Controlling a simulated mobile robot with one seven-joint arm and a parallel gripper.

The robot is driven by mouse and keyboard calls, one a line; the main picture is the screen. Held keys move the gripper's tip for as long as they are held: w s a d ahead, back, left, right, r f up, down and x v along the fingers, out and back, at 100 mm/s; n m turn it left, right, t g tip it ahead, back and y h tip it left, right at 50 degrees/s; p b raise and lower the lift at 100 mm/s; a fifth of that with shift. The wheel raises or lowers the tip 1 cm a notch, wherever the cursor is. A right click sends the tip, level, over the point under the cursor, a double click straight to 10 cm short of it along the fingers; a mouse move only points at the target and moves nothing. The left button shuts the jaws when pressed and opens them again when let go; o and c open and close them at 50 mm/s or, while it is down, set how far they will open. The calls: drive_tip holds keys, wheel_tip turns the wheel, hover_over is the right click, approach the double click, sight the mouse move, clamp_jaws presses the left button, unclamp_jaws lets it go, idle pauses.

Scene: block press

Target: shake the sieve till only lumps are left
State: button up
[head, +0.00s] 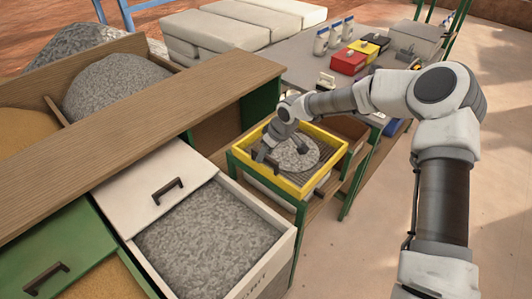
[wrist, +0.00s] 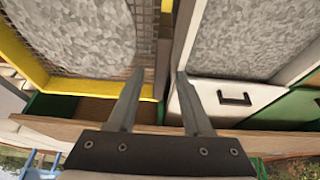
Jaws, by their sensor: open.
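The sieve (head: 326,171) is a yellow frame with a wire mesh, resting level on a green stand. A round heap of grey lumpy material (head: 312,153) lies on its mesh. In the wrist view the yellow frame (wrist: 24,62) and the grey material (wrist: 85,38) fill the upper left. My gripper (head: 277,148) is over the sieve's left side, by its rim, and partly hides it. I cannot tell whether a finger touches the rim.
A pale drawer (head: 185,185) of grey gravel stands open left of the sieve, close beside it. A wooden counter (head: 150,115) is behind it. A grey table (head: 300,55) behind holds a red box (head: 348,61) and several bottles. Open floor (head: 345,255) lies to the right.

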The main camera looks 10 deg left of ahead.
drive_tip(key=shift+c, duration=0.2)
clamp_jaws()
drive_tip(key=shift+r, duration=0.1)
idle(1.1)
